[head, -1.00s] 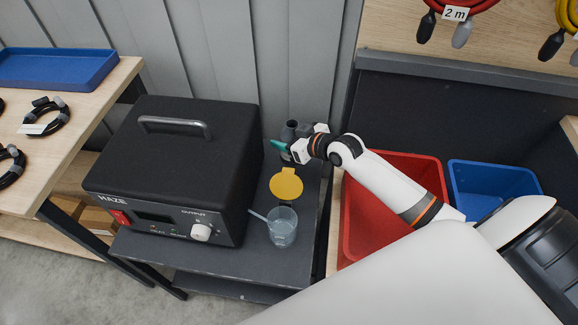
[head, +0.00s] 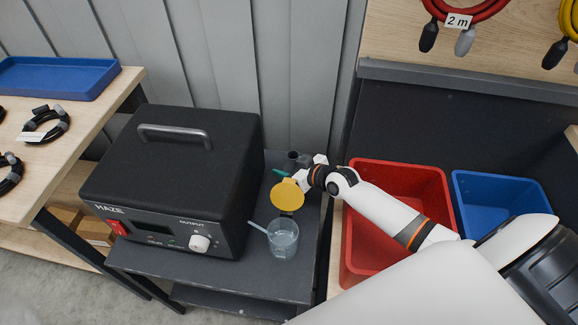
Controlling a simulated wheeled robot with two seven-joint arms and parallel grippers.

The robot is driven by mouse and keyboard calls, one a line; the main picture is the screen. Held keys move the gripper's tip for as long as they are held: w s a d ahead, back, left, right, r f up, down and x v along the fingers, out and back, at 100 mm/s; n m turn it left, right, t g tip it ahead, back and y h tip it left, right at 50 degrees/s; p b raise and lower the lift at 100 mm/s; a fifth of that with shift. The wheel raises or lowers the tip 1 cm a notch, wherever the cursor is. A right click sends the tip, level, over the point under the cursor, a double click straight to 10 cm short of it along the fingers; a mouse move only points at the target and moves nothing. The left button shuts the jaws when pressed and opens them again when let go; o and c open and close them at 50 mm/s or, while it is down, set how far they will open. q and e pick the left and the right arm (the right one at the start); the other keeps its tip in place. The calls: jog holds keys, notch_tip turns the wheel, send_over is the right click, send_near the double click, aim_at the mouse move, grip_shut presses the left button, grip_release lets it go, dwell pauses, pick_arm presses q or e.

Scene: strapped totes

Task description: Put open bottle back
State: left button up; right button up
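My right gripper (head: 306,172) is over the back right of the dark grey stand, with its white parts beside a dark grey rounded object (head: 293,159) and a small teal piece (head: 281,172). I cannot tell whether these are a bottle or parts of the gripper, nor whether the fingers are closed on anything. I cannot pick out the open bottle for certain. A yellow disc (head: 286,196) is just in front of the gripper, overlapping it in the view. A clear beaker (head: 284,241) with a pale rod in it stands in front of the disc. My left gripper is out of view.
A black HAZE box (head: 180,185) with a handle fills the left of the dark stand (head: 240,278). A red bin (head: 355,255) and a blue bin (head: 465,205) are at right. A blue tray (head: 60,78) lies on the wooden table at left.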

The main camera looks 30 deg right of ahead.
jog(key=o, duration=0.4)
jog(key=shift+o, duration=0.2)
jog(key=shift+r, duration=0.2)
jog(key=p+v, duration=0.2)
jog(key=v, duration=1)
